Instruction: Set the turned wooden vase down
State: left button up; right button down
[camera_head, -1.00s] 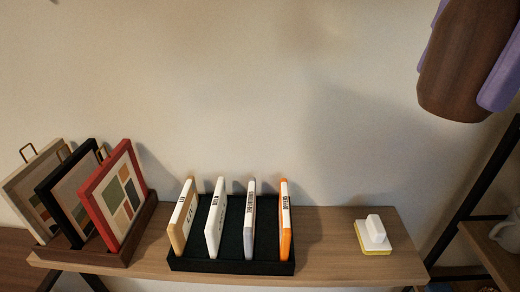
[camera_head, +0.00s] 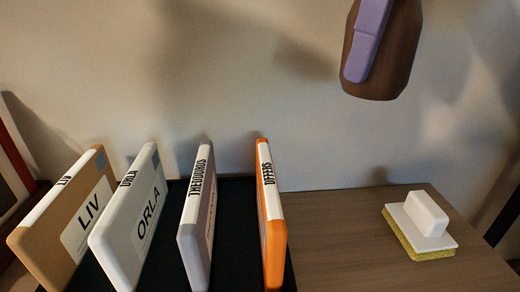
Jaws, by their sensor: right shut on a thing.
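The turned wooden vase (camera_head: 399,62) is dark brown and hangs in the air at the top right, above the wooden shelf. Its upper part is cut off by the picture's edge. My right gripper (camera_head: 369,40) shows as a purple finger lying against the vase's near side; it is shut on the vase. The other finger is hidden behind the vase or out of view. The vase's base is well clear of the wooden shelf top (camera_head: 345,235). My left gripper is not in view.
A black rack (camera_head: 232,215) holds upright cases, the orange one (camera_head: 271,215) at its right end. A white-handled sponge block (camera_head: 420,225) lies on the shelf's right part. Bare shelf lies between them. A wall stands behind; a red frame (camera_head: 15,155) shows at left.

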jog(key=f, duration=1.4)
jog(key=shift+s+f+b, duration=0.25)
jog(key=shift+b, duration=0.15)
jog(key=shift+f, duration=2.65)
jog(key=shift+w, duration=0.1)
jog(key=shift+f+b, duration=0.2)
jog(key=shift+b, duration=0.2)
jog(key=shift+c, duration=0.2)
grip_release()
jog(key=shift+r, duration=0.1)
